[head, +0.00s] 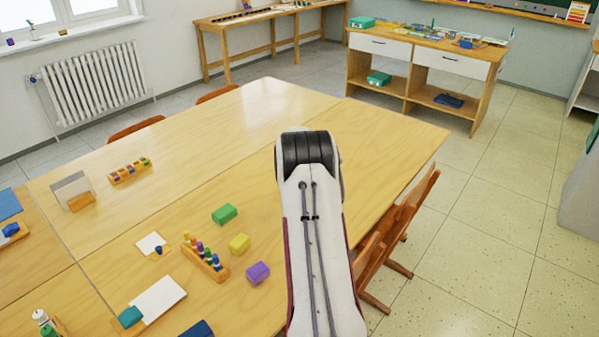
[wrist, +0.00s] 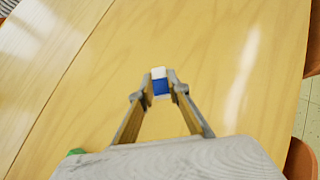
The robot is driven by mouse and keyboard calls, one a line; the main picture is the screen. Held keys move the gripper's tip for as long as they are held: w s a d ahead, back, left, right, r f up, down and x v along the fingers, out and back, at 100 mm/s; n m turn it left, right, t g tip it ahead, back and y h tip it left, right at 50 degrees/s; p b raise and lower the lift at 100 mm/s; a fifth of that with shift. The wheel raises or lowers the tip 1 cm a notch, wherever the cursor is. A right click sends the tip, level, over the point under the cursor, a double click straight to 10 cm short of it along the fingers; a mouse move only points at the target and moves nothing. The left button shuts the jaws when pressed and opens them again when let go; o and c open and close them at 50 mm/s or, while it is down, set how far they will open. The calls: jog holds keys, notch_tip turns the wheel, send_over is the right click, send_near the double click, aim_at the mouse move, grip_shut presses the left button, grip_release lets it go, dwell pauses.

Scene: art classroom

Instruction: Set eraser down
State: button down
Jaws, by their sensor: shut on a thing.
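The eraser (wrist: 160,82) is a small block, white at one end and blue at the other. In the wrist view it sits between the two fingertips of my gripper (wrist: 158,90), which is shut on it. The bare wooden table (wrist: 225,75) lies beneath; I cannot tell whether the eraser touches it. In the head view my arm hides the gripper and the eraser from sight, over the right part of the table (head: 400,140).
Green (head: 224,214), yellow (head: 239,243) and purple (head: 258,272) blocks lie left of my arm, beside a wooden peg rack (head: 207,260). A white sheet (head: 158,299) lies nearer. Wooden chairs (head: 405,215) stand at the right edge. The table around the eraser is clear.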

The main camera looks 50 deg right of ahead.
dwell(0.6)
